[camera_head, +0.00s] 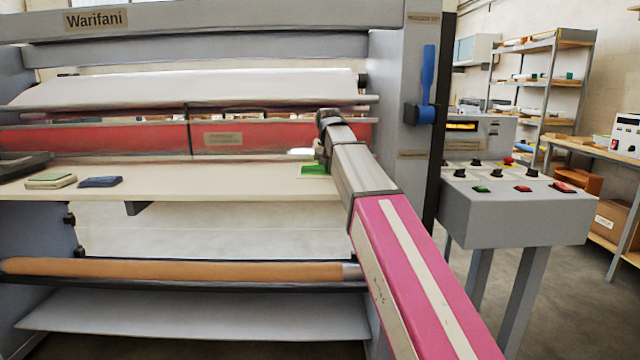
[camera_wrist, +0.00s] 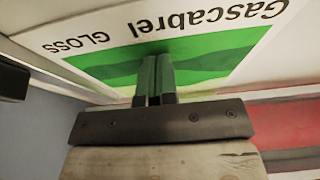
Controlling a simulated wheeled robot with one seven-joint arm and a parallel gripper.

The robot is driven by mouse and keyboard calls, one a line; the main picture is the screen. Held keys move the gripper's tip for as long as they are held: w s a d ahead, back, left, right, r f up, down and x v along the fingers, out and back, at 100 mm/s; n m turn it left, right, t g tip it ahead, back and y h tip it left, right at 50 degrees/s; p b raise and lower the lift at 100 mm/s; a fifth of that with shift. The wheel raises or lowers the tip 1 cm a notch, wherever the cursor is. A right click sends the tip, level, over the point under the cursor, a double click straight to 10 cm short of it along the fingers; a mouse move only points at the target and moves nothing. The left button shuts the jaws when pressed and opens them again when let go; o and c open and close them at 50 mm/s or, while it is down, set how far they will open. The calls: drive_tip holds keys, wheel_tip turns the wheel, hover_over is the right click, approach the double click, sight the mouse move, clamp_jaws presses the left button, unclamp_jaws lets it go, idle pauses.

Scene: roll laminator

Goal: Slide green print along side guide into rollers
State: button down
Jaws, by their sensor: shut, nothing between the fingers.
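The green print (camera_head: 313,170) lies flat near the right end of the pale feed table (camera_head: 220,184), just in front of the red roller section (camera_head: 100,138). In the wrist view the print (camera_wrist: 215,52) is a white sheet with green bands and the words "Gascabrel" and "GLOSS", seen upside down. My gripper (camera_wrist: 156,68) is shut, with its dark fingertips together over the green area. They seem to touch the sheet, but I cannot be sure. In the head view my arm hides part of the print's right side. I cannot clearly make out the side guide.
A green-topped stack (camera_head: 50,181) and a dark blue block (camera_head: 100,182) sit at the table's left. The middle of the table is clear. A grey upright with a blue lever (camera_head: 428,85) and a control box (camera_head: 515,205) stand on the right.

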drive_tip(key=shift+f, duration=0.1)
idle(0.4)
drive_tip(key=shift+w+d, duration=0.15)
drive_tip(key=shift+w, duration=1.85)
drive_tip(key=shift+w, duration=0.15)
drive_tip(key=shift+w+d, duration=0.1)
drive_tip(key=shift+w, duration=1.6)
drive_tip(key=shift+w+d, duration=0.1)
drive_tip(key=shift+w, duration=0.45)
drive_tip(key=shift+w+d, duration=0.15)
drive_tip(key=shift+w, duration=0.15)
